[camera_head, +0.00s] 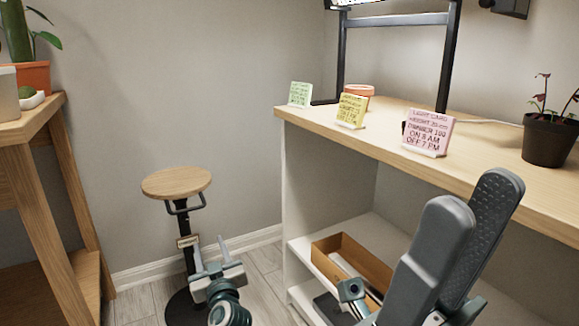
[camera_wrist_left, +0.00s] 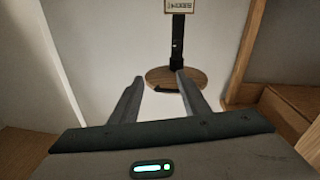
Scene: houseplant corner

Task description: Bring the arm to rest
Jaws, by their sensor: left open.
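My left gripper (camera_head: 210,252) is low in the head view, in front of the black stem of a stool. Its jaws are apart with nothing between them. In the left wrist view its two fingers (camera_wrist_left: 160,80) point toward the round wooden stool part and look empty. My right gripper (camera_head: 470,218) is large and close at the lower right of the head view. Its two grey fingers point up, with a textured pad showing on the far one, and hold nothing visible. It covers part of the desk front and shelf.
The stool (camera_head: 176,182) stands on the floor between a wooden plant stand (camera_head: 30,130) and a desk (camera_head: 380,146). On the desk are green (camera_head: 299,94), yellow (camera_head: 351,110) and pink (camera_head: 429,131) cards and a potted plant (camera_head: 550,138). A box (camera_head: 375,262) sits on the lower shelf.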

